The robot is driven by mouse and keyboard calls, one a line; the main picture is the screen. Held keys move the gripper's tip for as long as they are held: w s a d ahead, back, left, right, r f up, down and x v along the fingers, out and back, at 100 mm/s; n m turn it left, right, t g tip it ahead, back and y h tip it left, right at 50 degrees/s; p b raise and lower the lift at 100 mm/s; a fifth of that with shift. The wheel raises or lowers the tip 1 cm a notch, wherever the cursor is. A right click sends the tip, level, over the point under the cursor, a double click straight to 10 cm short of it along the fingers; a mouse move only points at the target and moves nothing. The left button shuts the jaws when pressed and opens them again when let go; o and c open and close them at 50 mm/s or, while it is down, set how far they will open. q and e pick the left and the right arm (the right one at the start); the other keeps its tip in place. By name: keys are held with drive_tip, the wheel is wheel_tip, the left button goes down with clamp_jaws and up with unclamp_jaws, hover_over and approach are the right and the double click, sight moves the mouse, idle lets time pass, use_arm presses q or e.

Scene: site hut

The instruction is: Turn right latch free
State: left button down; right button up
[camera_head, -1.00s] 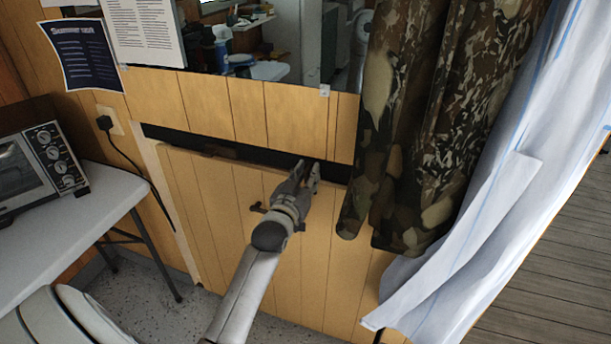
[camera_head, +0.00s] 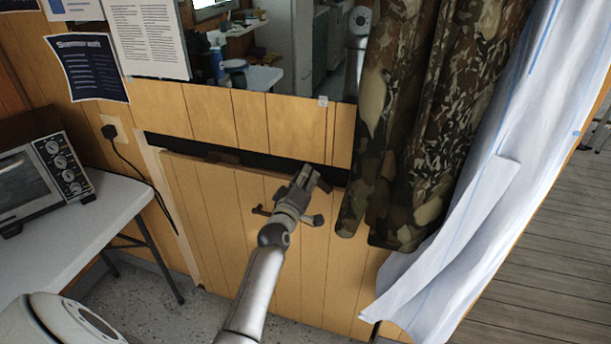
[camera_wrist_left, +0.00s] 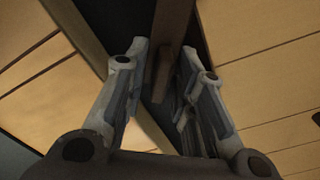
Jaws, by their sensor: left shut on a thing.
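A wooden hatch panel (camera_head: 230,210) stands in the plank wall below a dark gap. My left gripper (camera_head: 313,178) is at the right part of the panel's top edge. In the left wrist view, the fingers of my left gripper (camera_wrist_left: 160,72) stand on both sides of a narrow wooden piece, the right latch (camera_wrist_left: 164,72), and are shut on it. The latch lies over the dark gap, at an angle to the panel edge. In the head view the gripper mostly hides it. My right gripper is not in view.
A camouflage curtain (camera_head: 425,130) hangs close to the right of my left gripper, with a white sheet (camera_head: 520,130) beyond it. A white table (camera_head: 100,215) with a toaster oven (camera_head: 40,180) stands at the left. A window opening (camera_head: 260,60) is above the panel.

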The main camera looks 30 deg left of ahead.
use_arm(q)
drive_tip(key=n, duration=0.3)
drive_tip(key=shift+f+n+p, duration=0.1)
drive_tip(key=shift+n+p, duration=0.25)
drive_tip(key=shift+n, duration=0.05)
drive_tip(key=shift+f+n, duration=0.1)
drive_tip(key=shift+n, duration=1.6)
drive_tip(key=c, duration=1.5)
unclamp_jaws()
drive_tip(key=shift+c, duration=0.2)
drive_tip(key=v, duration=1.2)
drive_tip(key=shift+a, duration=0.1)
